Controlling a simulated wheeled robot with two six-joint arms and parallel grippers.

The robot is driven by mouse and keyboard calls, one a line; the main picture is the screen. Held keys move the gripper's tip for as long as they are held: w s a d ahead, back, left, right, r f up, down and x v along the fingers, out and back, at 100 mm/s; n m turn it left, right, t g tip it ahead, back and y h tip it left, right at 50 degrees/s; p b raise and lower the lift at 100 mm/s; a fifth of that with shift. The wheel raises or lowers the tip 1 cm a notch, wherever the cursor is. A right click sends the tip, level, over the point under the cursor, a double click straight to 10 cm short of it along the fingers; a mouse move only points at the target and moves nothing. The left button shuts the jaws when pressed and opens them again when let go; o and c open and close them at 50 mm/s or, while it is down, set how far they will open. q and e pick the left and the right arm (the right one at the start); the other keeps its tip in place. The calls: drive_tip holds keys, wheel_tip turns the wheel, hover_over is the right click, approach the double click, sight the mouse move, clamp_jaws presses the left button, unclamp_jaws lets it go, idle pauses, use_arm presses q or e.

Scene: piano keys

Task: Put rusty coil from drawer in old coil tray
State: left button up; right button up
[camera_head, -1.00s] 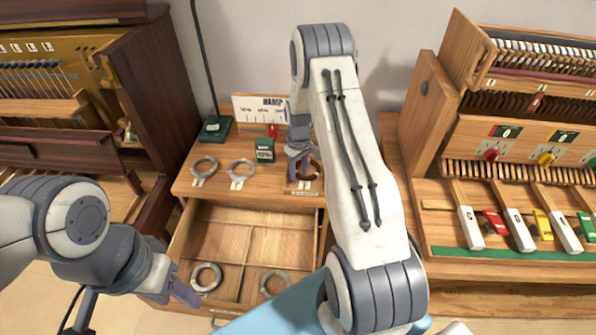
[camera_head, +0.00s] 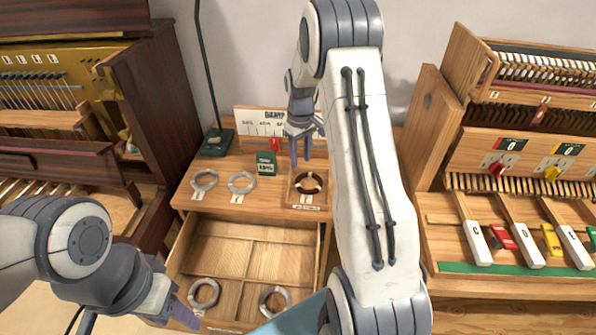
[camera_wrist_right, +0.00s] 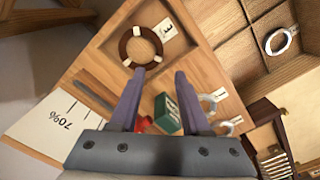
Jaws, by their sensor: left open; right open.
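The rusty coil (camera_head: 298,184), a dark brown ring with pale bands, lies flat in the small wooden old coil tray (camera_head: 291,199) on the cabinet top. It also shows in the right wrist view (camera_wrist_right: 126,45) beside a white tag. My right gripper (camera_head: 300,157) is open and empty, raised above and behind the coil, apart from it. Its two purple fingers show in the right wrist view (camera_wrist_right: 159,74) with nothing between them. My left gripper (camera_head: 183,309) is open at the lower left, by the front left corner of the open drawer (camera_head: 236,249).
Two grey coils lie in the drawer's front compartments, left (camera_head: 194,292) and right (camera_head: 265,298). Two more grey rings sit on the cabinet top, beside a green box (camera_head: 266,163) and a lamp base (camera_head: 217,142). A keyboard cabinet (camera_head: 450,160) stands right.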

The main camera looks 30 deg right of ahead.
drive_tip(key=s+a+r+n, duration=0.1)
drive_tip(key=s+a+r, duration=0.25)
drive_tip(key=a, duration=0.65)
drive_tip(key=s+a+r+n, duration=0.1)
drive_tip(key=s+a+r, duration=0.3)
drive_tip(key=a, duration=0.5)
drive_tip(key=s+a+r+n, duration=0.1)
drive_tip(key=s+a, duration=0.2)
drive_tip(key=s, duration=0.4)
drive_tip(key=s+a+r+n, duration=0.1)
drive_tip(key=s+a, duration=0.3)
drive_tip(key=s, duration=0.4)
drive_tip(key=s+a+r+n+y, duration=0.1)
drive_tip(key=s+a, duration=0.3)
drive_tip(key=s, duration=0.3)
drive_tip(key=shift+s+r+n, duration=0.25)
drive_tip(key=shift+s+n, duration=0.05)
drive_tip(key=shift+a, duration=0.1)
